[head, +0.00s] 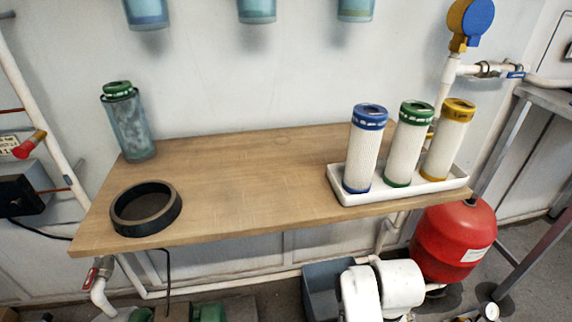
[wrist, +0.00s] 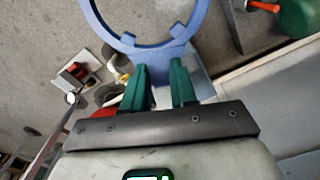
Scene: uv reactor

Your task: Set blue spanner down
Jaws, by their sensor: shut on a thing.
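The blue spanner (wrist: 155,50) has a large open ring with small notches on its inside. It shows at the top of the wrist view, and part of the ring is cut off by the upper edge. My gripper (wrist: 162,76) has green fingers and is shut on the spanner's near end. The spanner is held in the air with grey floor in view behind it. Neither the spanner nor my gripper can be made out in the head view.
A wooden bench (head: 235,190) has a clear middle. A black ring (head: 146,228) lies at its front left, with a green-capped clear housing (head: 131,130) behind. A white tray (head: 400,190) at the right holds three filter cartridges. A red tank (head: 455,240) stands below right.

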